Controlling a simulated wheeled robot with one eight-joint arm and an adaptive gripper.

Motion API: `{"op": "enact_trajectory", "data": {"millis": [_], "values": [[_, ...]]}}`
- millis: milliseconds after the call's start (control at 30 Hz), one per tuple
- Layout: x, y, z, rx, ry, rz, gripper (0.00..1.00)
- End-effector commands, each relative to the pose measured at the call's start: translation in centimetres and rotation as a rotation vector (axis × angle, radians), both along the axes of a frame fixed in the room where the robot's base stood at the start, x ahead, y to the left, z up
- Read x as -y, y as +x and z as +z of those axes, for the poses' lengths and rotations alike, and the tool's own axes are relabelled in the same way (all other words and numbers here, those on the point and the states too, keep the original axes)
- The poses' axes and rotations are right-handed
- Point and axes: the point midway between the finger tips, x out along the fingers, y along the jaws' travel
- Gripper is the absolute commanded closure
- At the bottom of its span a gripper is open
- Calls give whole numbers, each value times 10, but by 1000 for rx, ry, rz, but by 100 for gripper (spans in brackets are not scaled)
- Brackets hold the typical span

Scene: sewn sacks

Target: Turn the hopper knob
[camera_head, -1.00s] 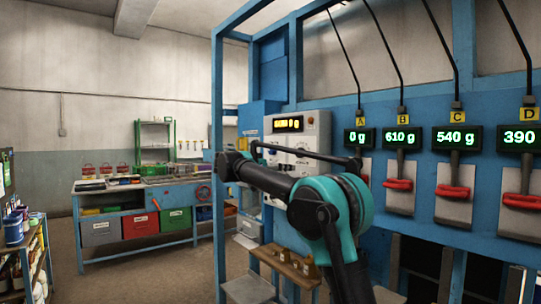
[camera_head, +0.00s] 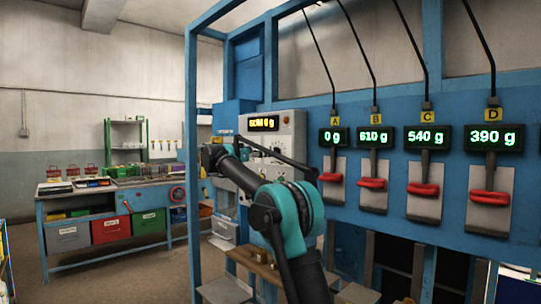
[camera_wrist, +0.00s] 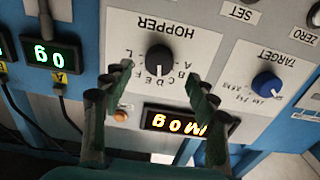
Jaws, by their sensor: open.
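The black hopper knob (camera_wrist: 159,61) is on a pale control panel under the label HOPPER, which looks upside down in the wrist view. Letters ring the knob; I cannot tell surely which one it points at. My gripper (camera_wrist: 159,76) is open, with one finger on each side of the knob in the picture. No contact with the knob shows, and the depth gap is hard to judge. In the head view the panel (camera_head: 291,126) stands behind my arm, which hides most of its dials and the knob.
A blue target knob (camera_wrist: 267,84) sits beside the hopper knob, with a lit display (camera_wrist: 176,124) and an orange button (camera_wrist: 120,116) close by. Weight displays A (camera_head: 333,137) to D line the blue frame at right. A workbench (camera_head: 110,200) stands at left.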

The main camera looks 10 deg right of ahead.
Motion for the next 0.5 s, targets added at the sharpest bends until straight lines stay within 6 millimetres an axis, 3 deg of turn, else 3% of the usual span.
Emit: {"op": "enact_trajectory", "data": {"millis": [200,500], "values": [[28,20,0,0,0,-2,42],[40,29,0,0,0,0,42]]}}
